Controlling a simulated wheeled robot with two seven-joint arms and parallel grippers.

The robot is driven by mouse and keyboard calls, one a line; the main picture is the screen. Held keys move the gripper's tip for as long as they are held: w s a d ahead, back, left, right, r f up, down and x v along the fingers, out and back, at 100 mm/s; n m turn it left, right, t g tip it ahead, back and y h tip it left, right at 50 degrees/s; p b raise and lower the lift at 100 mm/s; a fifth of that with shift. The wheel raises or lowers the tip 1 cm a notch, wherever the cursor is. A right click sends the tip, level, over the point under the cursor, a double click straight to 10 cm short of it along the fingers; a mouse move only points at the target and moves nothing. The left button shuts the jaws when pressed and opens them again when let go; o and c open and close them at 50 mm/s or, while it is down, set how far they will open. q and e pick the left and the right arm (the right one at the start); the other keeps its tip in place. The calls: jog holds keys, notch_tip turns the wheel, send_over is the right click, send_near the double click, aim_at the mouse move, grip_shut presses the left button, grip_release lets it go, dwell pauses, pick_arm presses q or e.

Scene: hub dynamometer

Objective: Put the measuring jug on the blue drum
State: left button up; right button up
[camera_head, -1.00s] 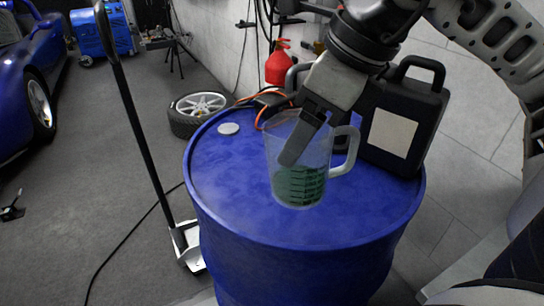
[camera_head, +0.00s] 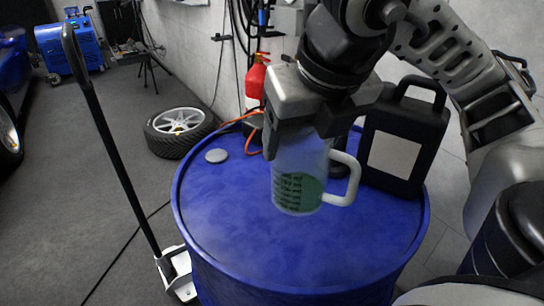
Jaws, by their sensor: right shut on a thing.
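The measuring jug (camera_head: 297,185) is clear with a white handle, dark graduation marks and green in its lower part. It appears upright over the top of the blue drum (camera_head: 235,235); I cannot tell whether its base touches the drum. My right gripper (camera_head: 292,140) comes down from above and is shut on the jug at its upper part, hiding the rim. My left gripper is not in view.
A black canister (camera_head: 397,148) with a pale label stands on the drum right of the jug. A grey disc (camera_head: 216,156) lies at the drum's back left. An orange cable and a red container (camera_head: 256,80) are behind. A black-handled trolley (camera_head: 110,150) stands at left.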

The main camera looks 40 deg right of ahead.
jog(key=shift+w+d+f+p, duration=0.25)
jog(key=shift+w+p, duration=0.1)
jog(key=shift+w, duration=0.2)
jog(key=shift+w+d+f+p, duration=0.1)
jog(key=shift+w+f+p, duration=0.2)
jog(key=shift+w, duration=0.2)
jog(key=w+d+f, duration=0.3)
jog(key=w+f, duration=0.5)
jog(key=f, duration=0.2)
jog(key=shift+w+f+p, duration=0.4)
jog(key=shift+f, duration=0.1)
jog(key=o, duration=0.9)
jog(key=shift+f, duration=0.1)
jog(key=o, duration=0.4)
